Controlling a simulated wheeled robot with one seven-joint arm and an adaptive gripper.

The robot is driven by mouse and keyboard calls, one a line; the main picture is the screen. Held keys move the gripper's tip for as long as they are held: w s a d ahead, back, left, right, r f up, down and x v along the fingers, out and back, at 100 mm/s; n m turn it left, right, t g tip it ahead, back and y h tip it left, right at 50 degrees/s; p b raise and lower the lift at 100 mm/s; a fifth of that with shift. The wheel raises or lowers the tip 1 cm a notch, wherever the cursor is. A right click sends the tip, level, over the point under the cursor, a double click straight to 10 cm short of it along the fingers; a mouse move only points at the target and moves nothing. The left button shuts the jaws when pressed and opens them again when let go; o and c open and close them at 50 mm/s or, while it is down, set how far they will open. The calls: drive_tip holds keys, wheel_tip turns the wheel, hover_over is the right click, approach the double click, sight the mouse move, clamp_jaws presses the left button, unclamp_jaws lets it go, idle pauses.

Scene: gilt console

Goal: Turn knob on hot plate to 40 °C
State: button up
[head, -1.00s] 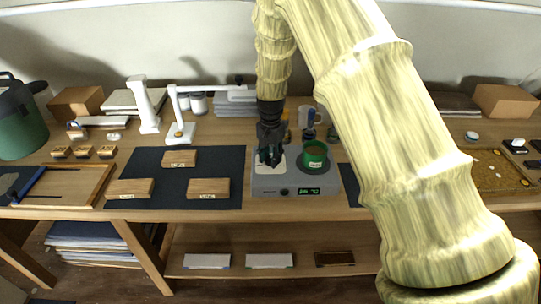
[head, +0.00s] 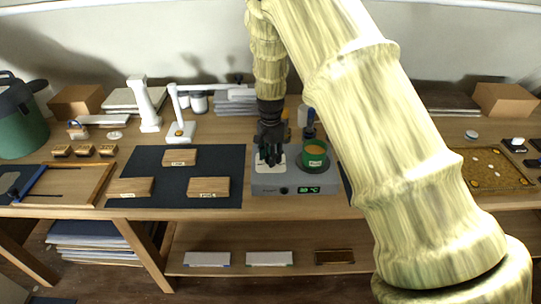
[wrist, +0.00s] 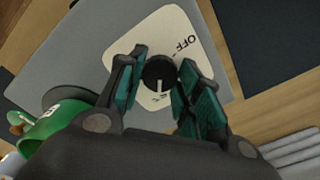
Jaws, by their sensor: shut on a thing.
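The grey hot plate (head: 262,189) stands near the front edge of the table, with a green lit display (head: 308,190) on its front. The display seems to read thirty-something °C; the second digit is unclear. The knob (wrist: 158,78) is black and round with a pale pointer line, on a whitish plate (wrist: 181,25) marked "OFF". My gripper (head: 270,158) points down over the left part of the hot plate. The gripper hides the knob in the head view.
A green container (head: 314,162) with brownish contents stands on the hot plate's round heating surface, close right of my gripper. Wooden blocks (head: 208,187) lie on a dark mat to the left. A white stand (head: 180,131) is behind.

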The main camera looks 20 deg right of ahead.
drive_tip(key=o, duration=1)
drive_tip(key=shift+o, duration=0.2)
drive_tip(key=shift+r, duration=0.1)
wheel_tip(320, 180, up, 12)
